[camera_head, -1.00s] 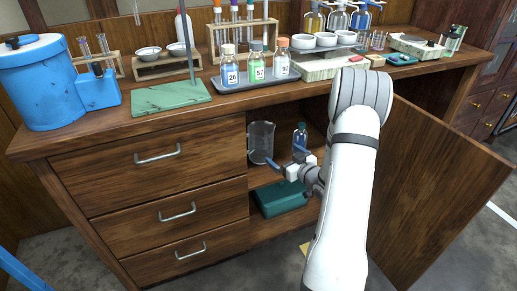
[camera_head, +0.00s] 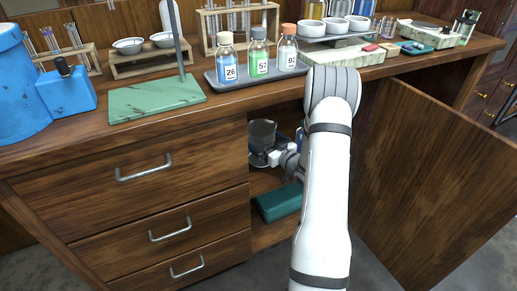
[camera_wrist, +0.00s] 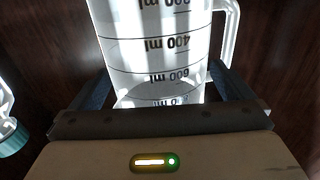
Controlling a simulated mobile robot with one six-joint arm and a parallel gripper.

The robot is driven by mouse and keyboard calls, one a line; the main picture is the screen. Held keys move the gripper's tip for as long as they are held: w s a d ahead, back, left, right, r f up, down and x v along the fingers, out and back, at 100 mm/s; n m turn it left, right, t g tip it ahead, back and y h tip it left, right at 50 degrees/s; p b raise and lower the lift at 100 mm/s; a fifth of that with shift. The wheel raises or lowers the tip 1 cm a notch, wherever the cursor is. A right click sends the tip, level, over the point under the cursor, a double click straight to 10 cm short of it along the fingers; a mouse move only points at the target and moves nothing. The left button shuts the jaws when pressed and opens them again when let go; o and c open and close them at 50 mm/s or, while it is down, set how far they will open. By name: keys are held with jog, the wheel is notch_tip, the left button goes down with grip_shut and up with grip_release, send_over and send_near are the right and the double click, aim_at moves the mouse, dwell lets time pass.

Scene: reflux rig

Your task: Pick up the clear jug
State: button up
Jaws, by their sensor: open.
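A teal box (camera_head: 281,202) lies on the cabinet floor below. The open door (camera_head: 435,175) is on the right, closed drawers (camera_head: 145,172) on the left. The bench top overhangs the shelf.

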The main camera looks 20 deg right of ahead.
jog(key=shift+x, duration=1.45)
jog(key=shift+c, duration=0.2)
jog(key=c, duration=1)
